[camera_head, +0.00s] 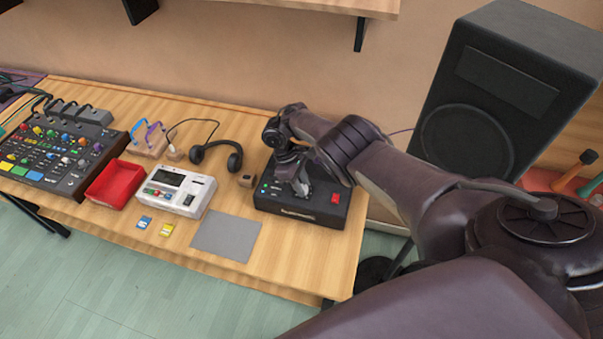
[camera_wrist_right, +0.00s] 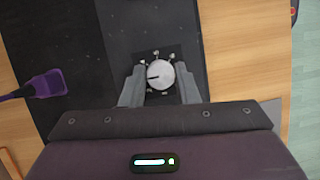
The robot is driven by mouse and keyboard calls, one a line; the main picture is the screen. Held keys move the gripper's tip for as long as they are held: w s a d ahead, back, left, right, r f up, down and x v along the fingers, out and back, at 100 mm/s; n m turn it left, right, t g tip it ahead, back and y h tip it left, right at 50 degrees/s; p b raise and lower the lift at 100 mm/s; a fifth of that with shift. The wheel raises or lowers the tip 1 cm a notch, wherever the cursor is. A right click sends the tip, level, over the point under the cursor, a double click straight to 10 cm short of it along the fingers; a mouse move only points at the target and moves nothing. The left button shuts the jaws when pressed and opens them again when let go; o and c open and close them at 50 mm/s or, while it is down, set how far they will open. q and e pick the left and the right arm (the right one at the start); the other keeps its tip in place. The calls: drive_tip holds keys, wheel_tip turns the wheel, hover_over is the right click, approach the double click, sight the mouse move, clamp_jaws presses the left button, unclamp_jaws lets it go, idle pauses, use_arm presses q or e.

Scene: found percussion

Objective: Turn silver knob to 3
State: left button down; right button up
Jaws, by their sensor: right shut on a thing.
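The silver knob (camera_wrist_right: 160,74) shows in the right wrist view, round and pale with a dark pointer line toward the left of the picture. Small marks surround it on a dark plate; their numbers are too small to read. It sits on the black box (camera_head: 325,208) at the right of the table. My right gripper (camera_wrist_right: 160,88) is at the knob, with a grey finger on each side, shut on it. In the head view the right gripper (camera_head: 301,186) comes down onto the box's top and hides the knob. My left gripper is not in view.
The box has a red switch (camera_head: 335,198), and a purple plug (camera_wrist_right: 45,85) lies at its side. A grey mat (camera_head: 226,237), white device (camera_head: 173,189), red tray (camera_head: 115,184), headphones (camera_head: 217,155) and mixer (camera_head: 55,153) are left of it. A large speaker (camera_head: 500,95) stands right.

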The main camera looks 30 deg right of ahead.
drive_tip(key=o, duration=1)
drive_tip(key=shift+r, duration=0.1)
drive_tip(key=v, duration=0.7)
drive_tip(key=shift+w+r, duration=0.15)
drive_tip(key=shift+r, duration=0.15)
